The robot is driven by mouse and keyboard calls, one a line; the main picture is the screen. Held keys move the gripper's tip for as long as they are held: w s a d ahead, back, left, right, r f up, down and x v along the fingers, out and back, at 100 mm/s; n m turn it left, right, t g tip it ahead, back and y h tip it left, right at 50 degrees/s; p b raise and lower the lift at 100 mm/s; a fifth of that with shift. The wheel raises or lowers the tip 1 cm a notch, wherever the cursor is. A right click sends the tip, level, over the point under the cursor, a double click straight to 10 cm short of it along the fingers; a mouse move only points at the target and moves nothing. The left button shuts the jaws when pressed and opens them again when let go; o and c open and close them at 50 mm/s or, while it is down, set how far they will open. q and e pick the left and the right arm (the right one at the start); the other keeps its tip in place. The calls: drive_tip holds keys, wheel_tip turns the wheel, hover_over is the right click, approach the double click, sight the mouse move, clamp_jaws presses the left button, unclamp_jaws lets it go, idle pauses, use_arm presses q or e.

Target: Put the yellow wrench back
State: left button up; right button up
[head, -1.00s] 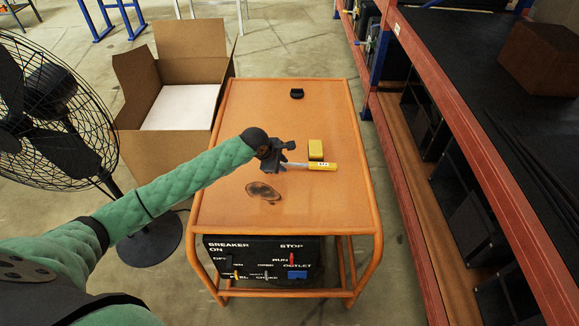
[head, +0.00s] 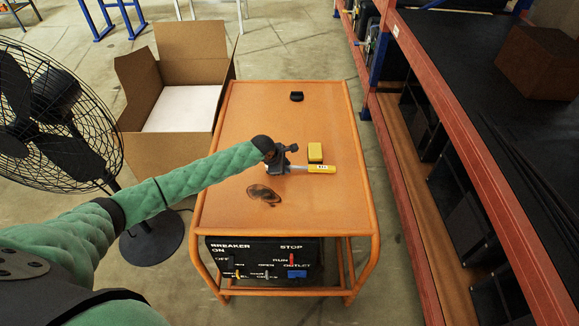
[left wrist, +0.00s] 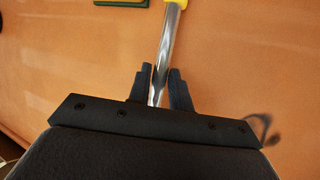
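The yellow wrench (head: 321,169) is over the orange table top (head: 240,120), its yellow handle pointing right and its metal shaft toward my gripper. My left gripper (head: 285,164) is at the shaft. The far end of the wrench is hidden by the gripper. I cannot tell whether the wrench touches the table. My right gripper is not in view.
A dark thin item or mark (head: 263,194) is near the gripper, and a black object (head: 297,96) at the back. An open carton (head: 180,108), a fan (head: 50,110) and a shelf rack (head: 440,140) flank the table.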

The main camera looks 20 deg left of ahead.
use_arm(q)
drive_tip(key=shift+w+f, duration=0.15)
drive_tip(key=shift+f, duration=0.15)
clamp_jaws()
drive_tip(key=shift+r, duration=0.1)
